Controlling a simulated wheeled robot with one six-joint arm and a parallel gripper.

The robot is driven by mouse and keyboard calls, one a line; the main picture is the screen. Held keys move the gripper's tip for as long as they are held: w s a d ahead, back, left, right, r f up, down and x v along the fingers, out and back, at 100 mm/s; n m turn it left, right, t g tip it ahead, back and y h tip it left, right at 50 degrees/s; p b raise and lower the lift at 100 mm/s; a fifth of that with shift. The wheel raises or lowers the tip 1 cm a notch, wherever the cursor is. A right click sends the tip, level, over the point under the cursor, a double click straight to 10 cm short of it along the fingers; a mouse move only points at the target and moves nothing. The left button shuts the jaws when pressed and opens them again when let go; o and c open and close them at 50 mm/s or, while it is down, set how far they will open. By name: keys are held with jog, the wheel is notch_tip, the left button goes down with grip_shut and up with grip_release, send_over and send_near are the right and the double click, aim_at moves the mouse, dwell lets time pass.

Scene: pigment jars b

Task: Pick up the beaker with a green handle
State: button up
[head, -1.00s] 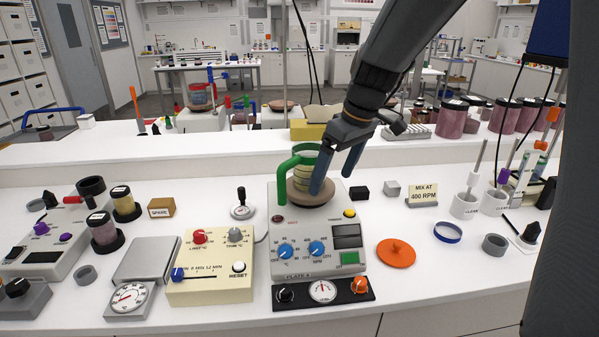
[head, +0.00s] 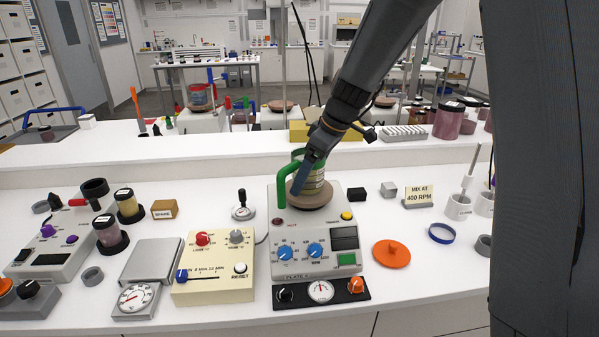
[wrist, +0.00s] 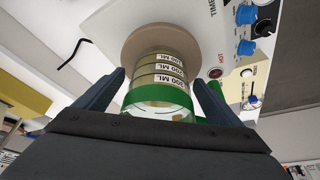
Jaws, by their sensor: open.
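The clear beaker (head: 315,178) with a green handle (head: 281,189) and green rim band stands upright on the round tan top (head: 324,201) of the hotplate. My gripper (wrist: 158,78) is open, with one finger on each side of the beaker in the wrist view. The beaker (wrist: 160,72) shows yellowish bands marked in ML between the fingers. Its handle (wrist: 215,88) is partly hidden behind the right finger there. In the head view one blue finger crosses the beaker's front beside the handle; the other finger is hidden. I cannot tell whether the fingers touch the glass.
The hotplate (head: 289,235) has knobs at its front. A cream control box (head: 213,285) stands left of it. Two dark-based jars (head: 109,233) stand further left. A raised ledge runs behind.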

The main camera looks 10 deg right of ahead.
jog(key=shift+a+f, duration=0.1)
jog(key=shift+f, duration=0.2)
jog(key=shift+c, duration=0.3)
jog(key=c, duration=1.4)
jog(key=shift+w, duration=0.1)
jog(key=shift+c, duration=0.3)
jog(key=shift+r, duration=0.1)
